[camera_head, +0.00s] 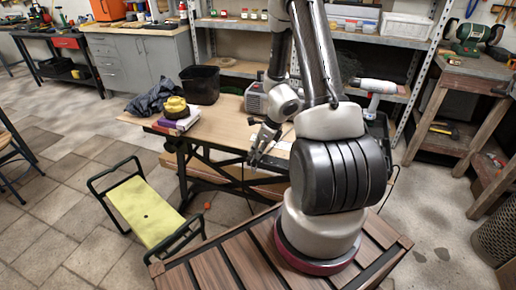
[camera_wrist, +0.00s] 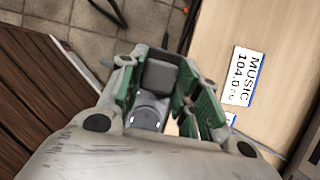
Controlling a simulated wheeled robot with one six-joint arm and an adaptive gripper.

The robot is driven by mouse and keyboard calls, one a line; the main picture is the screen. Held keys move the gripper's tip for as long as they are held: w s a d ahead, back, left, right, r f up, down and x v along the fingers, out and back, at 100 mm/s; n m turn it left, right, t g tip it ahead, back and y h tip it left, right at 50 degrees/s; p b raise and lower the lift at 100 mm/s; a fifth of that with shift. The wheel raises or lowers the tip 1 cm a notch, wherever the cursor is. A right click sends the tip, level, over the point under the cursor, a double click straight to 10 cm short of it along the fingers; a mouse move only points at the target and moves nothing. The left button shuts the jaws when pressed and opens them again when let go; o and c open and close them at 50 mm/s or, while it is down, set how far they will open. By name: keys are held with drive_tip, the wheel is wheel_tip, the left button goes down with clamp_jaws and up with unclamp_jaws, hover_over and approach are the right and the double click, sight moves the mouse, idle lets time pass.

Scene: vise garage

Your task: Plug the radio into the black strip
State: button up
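My gripper (camera_head: 262,146) hangs over the front edge of the wooden workbench (camera_head: 222,126), pointing down. In the wrist view its green-sided fingers (camera_wrist: 165,88) stand apart with a grey block between them. I cannot tell whether that block is a held plug or part of the gripper. A small grey boxy device (camera_head: 256,98), possibly the radio, stands on the workbench behind my gripper. I cannot make out the black strip; my arm hides part of the bench.
A black bin (camera_head: 201,84), dark cloth (camera_head: 152,99) and a yellow item (camera_head: 175,105) occupy the bench's left end. A yellow-topped stool (camera_head: 150,212) stands in front on the tiled floor. Shelves and cabinets line the back. A side bench (camera_head: 470,72) is at right.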

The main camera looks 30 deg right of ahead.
drive_tip(key=o, duration=0.5)
drive_tip(key=v, duration=1.2)
